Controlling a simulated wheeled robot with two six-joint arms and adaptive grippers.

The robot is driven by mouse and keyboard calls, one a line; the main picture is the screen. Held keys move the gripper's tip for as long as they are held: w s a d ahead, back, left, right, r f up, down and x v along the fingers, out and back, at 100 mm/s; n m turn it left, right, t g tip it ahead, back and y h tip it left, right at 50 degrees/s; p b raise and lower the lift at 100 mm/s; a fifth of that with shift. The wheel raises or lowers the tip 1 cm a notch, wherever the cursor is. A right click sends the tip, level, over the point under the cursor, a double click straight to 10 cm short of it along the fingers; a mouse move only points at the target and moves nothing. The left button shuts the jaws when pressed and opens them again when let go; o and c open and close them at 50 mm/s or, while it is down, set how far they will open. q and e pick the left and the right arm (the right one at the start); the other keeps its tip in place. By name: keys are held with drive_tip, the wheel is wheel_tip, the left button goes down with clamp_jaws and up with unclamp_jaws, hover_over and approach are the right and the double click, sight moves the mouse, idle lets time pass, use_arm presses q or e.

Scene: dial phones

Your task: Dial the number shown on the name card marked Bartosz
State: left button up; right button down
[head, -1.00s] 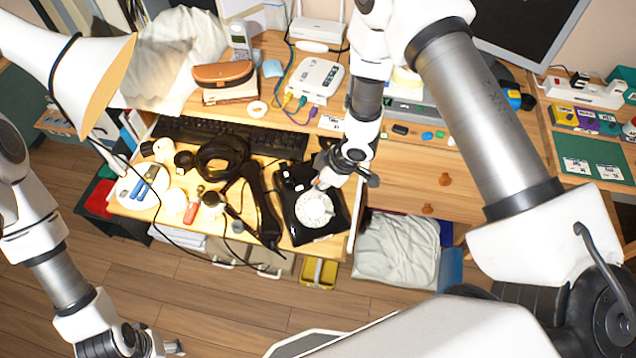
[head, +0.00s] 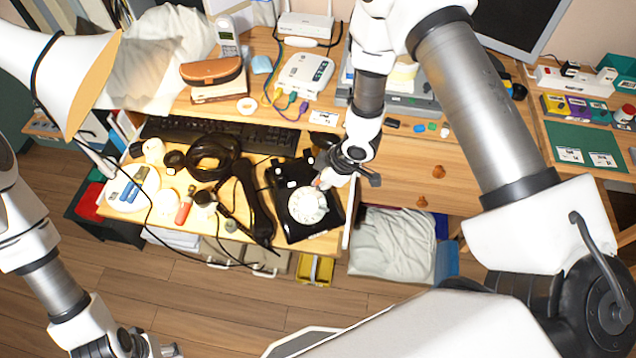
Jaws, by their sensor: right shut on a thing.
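A black phone (head: 329,218) with a round white dial (head: 308,206) sits in the pulled-out tray under the desk. Its black handset (head: 257,204) seems to lie off it, to the left. My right gripper (head: 321,180) is at the upper right edge of the dial, shut on a small reddish-tipped thing partly hidden by the fingers. I cannot tell if the tip touches the dial. My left gripper (head: 166,350) is low at the bottom left, far from the phone, its fingers cut off by the frame. Small white cards lie on the desk (head: 323,117) and green mat (head: 570,155); their writing is unreadable.
Cables, a black keyboard (head: 180,130) and several small items crowd the tray left of the phone. A white router box (head: 305,73) and brown case (head: 212,71) stand on the desk. A lamp (head: 75,70) hangs at upper left. The floor in front is mostly clear.

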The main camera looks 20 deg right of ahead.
drive_tip(key=shift+s+f+b, duration=0.3)
drive_tip(key=shift+s+b, duration=0.2)
drive_tip(key=shift+s, duration=0.05)
drive_tip(key=shift+d, duration=0.1)
drive_tip(key=shift+s, duration=0.1)
drive_tip(key=shift+s+f+b, duration=0.25)
drive_tip(key=shift+s+b, duration=0.1)
drive_tip(key=shift+s, duration=0.1)
drive_tip(key=shift+s+r+p, duration=0.15)
drive_tip(key=shift+r+p, duration=0.4)
drive_tip(key=shift+r, duration=0.15)
drive_tip(key=shift+s+r, duration=0.15)
drive_tip(key=shift+r, duration=0.1)
drive_tip(key=shift+s+a, duration=0.1)
drive_tip(key=shift+a, duration=0.1)
